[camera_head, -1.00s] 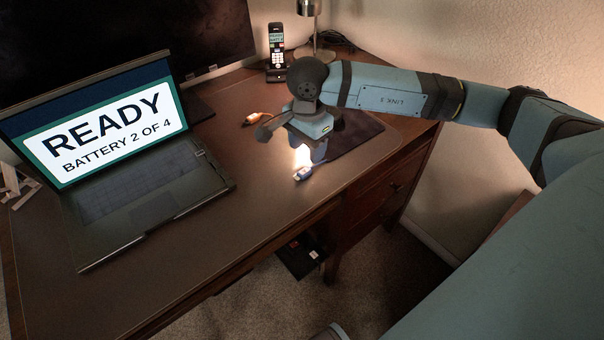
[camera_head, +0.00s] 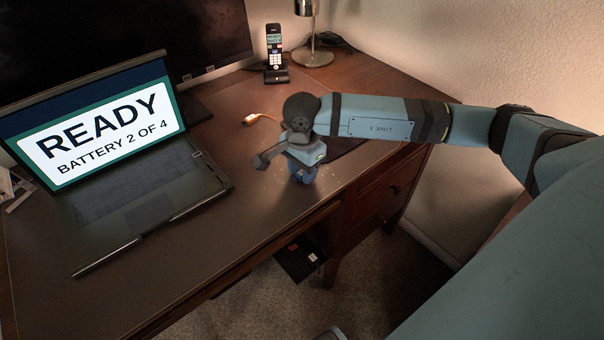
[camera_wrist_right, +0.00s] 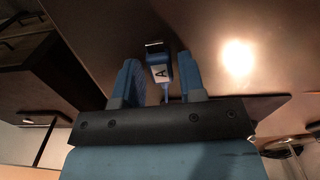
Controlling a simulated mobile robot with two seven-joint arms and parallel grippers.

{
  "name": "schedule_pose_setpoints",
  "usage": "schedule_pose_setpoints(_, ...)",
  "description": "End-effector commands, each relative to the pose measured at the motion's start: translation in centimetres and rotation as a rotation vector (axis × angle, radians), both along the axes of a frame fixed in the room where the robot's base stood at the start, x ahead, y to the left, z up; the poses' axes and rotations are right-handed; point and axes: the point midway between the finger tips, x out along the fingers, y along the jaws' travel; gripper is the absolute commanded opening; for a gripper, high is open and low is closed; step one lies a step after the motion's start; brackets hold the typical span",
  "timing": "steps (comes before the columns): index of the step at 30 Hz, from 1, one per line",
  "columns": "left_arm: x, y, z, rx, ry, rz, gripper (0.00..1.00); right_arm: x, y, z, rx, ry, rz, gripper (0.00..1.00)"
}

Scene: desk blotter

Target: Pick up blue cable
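The blue cable's plug (camera_wrist_right: 158,70), with a white label marked "A" and a metal tip, lies on the desk blotter (camera_head: 235,215) in the right wrist view. My right gripper (camera_wrist_right: 160,78) is open, with one blue finger on each side of the plug. The plug is nearer the right-hand finger in that view, and I cannot tell whether they touch. In the head view my right gripper (camera_head: 303,174) points down low over the blotter and hides the plug. My left gripper is not in view.
An open laptop (camera_head: 150,190) reading "READY BATTERY 2 OF 4" stands on the left. A cordless phone (camera_head: 275,60) and a lamp (camera_head: 314,55) stand at the back. The blotter in front of the gripper is clear.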

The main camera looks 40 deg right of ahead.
Motion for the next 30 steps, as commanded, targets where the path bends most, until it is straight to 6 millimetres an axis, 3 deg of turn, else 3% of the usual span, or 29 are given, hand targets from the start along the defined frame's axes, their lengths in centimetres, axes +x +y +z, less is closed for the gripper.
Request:
schedule_pose_setpoints(1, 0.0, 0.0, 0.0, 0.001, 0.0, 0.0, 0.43, 0.0, 0.0, 0.0, 0.0, 0.0, 0.0, 0.26)
schedule_pose_setpoints(4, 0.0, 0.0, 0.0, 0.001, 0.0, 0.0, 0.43, 0.0, 0.0, 0.0, 0.0, 0.0, 0.0, 0.03)
schedule_pose_setpoints(5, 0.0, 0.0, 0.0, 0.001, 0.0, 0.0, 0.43, 0.0, 0.0, 0.0, 0.0, 0.0, 0.0, 0.0)
schedule_pose_setpoints(14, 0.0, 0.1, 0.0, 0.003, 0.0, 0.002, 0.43, 0.0, 0.0, 0.2, 0.0, -0.001, 0.0, 0.0)
schedule_pose_setpoints(19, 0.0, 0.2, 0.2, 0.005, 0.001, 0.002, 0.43, 0.1, 0.0, 1.4, 0.001, -0.004, 0.0, 0.0)
schedule_pose_setpoints(23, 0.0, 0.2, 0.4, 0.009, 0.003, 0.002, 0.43, 0.1, 0.0, 3.6, 0.001, -0.004, 0.001, 0.0)
schedule_pose_setpoints(30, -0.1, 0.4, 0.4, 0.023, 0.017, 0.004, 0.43, 0.1, 0.0, 10.4, 0.0, -0.007, 0.0, 0.0)
